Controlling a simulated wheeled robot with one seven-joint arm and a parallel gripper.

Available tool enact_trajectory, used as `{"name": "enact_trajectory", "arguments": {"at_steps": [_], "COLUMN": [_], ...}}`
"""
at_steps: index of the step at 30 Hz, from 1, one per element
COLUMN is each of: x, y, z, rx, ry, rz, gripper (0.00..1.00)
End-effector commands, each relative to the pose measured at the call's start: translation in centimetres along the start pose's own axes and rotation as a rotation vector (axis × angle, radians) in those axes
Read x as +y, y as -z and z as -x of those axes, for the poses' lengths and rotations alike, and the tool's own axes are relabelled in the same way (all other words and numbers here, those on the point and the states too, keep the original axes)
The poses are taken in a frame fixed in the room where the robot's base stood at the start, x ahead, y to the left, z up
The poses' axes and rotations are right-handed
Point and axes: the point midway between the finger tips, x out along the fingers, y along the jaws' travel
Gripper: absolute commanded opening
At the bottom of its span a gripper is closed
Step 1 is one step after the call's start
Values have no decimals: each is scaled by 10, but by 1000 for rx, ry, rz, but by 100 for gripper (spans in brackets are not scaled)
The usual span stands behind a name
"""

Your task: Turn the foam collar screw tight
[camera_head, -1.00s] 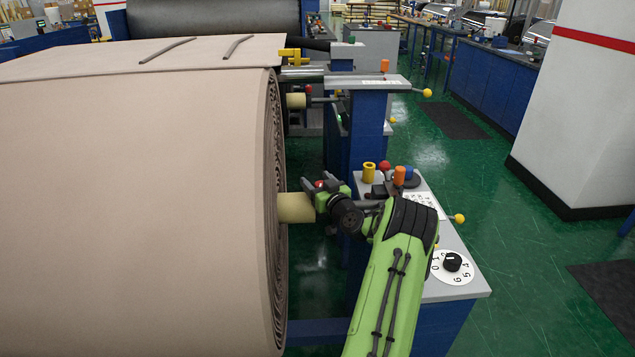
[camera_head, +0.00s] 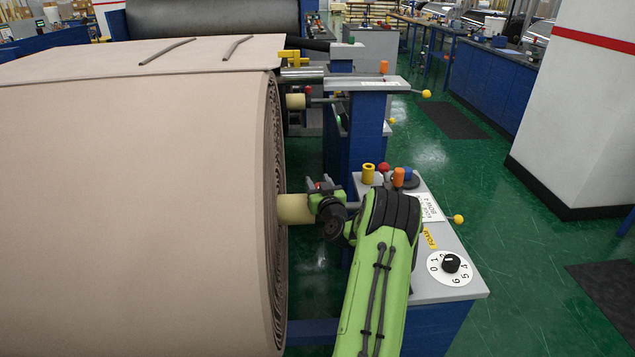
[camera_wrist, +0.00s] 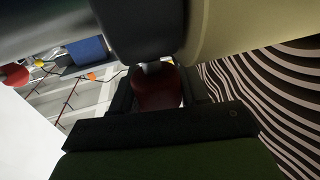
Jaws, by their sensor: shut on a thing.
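My gripper (camera_head: 319,188) is at the end of the foam roll's pale core (camera_head: 296,209), on the right side of the large beige roll (camera_head: 140,200). In the wrist view, a dark red screw head (camera_wrist: 157,88) sits between the dark fingers of my gripper (camera_wrist: 157,98), which are shut on it. Its short shank runs into a dark grey collar (camera_wrist: 137,35) beside the yellowish core (camera_wrist: 240,25). In the head view my wrist and fingers hide most of the collar.
A grey-topped stand (camera_head: 440,285) to the right carries a numbered dial (camera_head: 451,264), a yellow FOAM label (camera_head: 430,239) and several coloured knobs. A second stand (camera_head: 355,140) with another core (camera_head: 296,101) is behind. Green floor (camera_head: 480,190) is open farther right.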

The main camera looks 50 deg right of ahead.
Motion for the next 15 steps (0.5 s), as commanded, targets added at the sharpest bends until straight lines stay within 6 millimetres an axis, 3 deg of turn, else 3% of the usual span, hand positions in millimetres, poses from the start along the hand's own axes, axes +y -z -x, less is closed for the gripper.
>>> {"name": "enact_trajectory", "arguments": {"at_steps": [15], "x": [5], "y": [10], "z": [2], "rx": [-9], "ry": [-369], "rz": [-12], "gripper": [14]}}
